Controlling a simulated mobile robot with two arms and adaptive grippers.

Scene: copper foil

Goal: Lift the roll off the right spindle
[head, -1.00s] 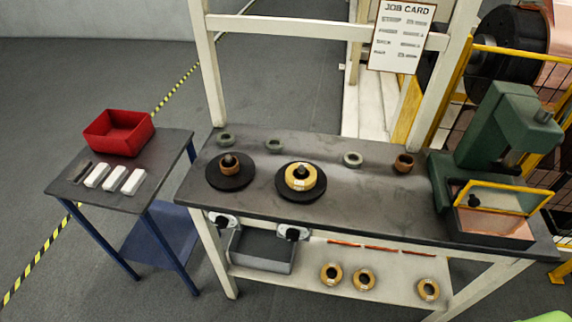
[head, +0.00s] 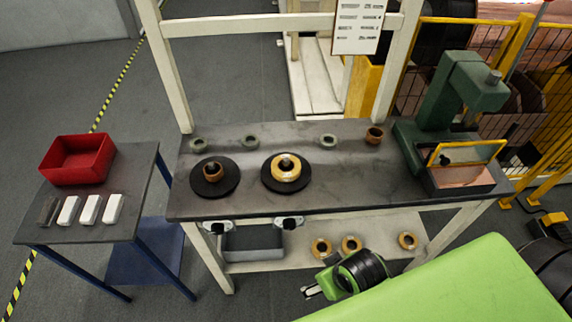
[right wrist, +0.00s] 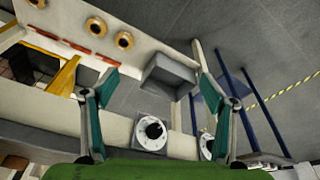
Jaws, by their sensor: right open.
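The right spindle stands on a black disc (head: 269,184) on the workbench. A yellow-tan roll (head: 286,178) sits around it, with the spindle tip showing in its middle. The left spindle's black disc (head: 229,184) carries a small brown core (head: 213,168). My right gripper (head: 308,291) is low in front of the bench, below the tabletop and apart from the roll. In the right wrist view its teal fingers (right wrist: 158,82) are spread wide with nothing between them. The roll cannot be made out there. My left gripper is not in view.
The bench (head: 350,185) has small rings along its back and a green press (head: 440,110) at right. Its lower shelf (head: 380,235) holds several rolls and a grey bin (head: 255,243). A side table at left holds a red bin (head: 77,160) and white blocks.

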